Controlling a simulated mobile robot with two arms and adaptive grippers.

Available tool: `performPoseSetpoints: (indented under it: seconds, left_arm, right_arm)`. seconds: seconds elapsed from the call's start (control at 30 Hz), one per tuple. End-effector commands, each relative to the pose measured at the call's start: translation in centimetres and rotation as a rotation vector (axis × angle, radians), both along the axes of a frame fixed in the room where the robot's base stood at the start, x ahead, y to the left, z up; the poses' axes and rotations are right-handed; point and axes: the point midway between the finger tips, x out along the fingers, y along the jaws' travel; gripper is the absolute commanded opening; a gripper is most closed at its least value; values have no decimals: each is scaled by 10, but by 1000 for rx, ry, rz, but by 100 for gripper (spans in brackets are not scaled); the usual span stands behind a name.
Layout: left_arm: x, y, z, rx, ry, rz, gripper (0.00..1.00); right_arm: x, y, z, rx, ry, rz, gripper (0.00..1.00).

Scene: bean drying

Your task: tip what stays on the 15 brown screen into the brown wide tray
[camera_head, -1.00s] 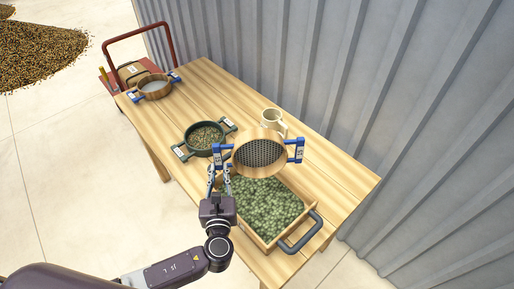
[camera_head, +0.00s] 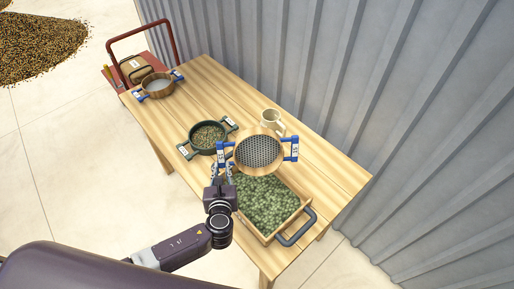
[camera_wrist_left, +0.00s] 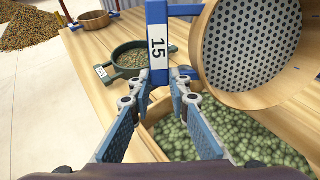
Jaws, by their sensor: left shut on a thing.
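The 15 brown screen (camera_head: 267,171) is a round wooden sieve with blue handles and a grey perforated bottom. My left gripper (camera_head: 222,170) is shut on its left handle, and the "15" label (camera_wrist_left: 157,48) shows in the left wrist view. The screen is held tilted above the far part of the brown wide tray (camera_head: 254,230), its open side toward the head camera. No beans show on the visible part of its mesh (camera_wrist_left: 250,42). The tray sits on the table, filled with green beans, and has a dark handle at its near end. My right gripper is not in view.
A dark green screen (camera_head: 192,137) holding beans stands left of the held screen. Another wooden screen (camera_head: 158,92) is at the table's far end, near a red cart (camera_head: 112,81). A corrugated wall (camera_head: 400,130) runs along the right.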

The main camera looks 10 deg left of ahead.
Motion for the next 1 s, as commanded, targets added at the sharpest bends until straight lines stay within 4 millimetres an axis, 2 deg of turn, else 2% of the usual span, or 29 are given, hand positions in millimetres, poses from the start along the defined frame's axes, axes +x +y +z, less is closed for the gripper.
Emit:
performPoseSetpoints:
  seconds: [0.07,0.47,0.6,1.0]
  left_arm:
    - [1,-1,5,-8,13,0,0]
    - [2,0,3,-13,34,1,0]
    - [5,1,7,-37,105,0,0]
    - [9,2,5,-80,272,-1,0]
  right_arm:
    - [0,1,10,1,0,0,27]
    - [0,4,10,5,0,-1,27]
    - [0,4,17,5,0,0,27]
    - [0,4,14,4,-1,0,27]
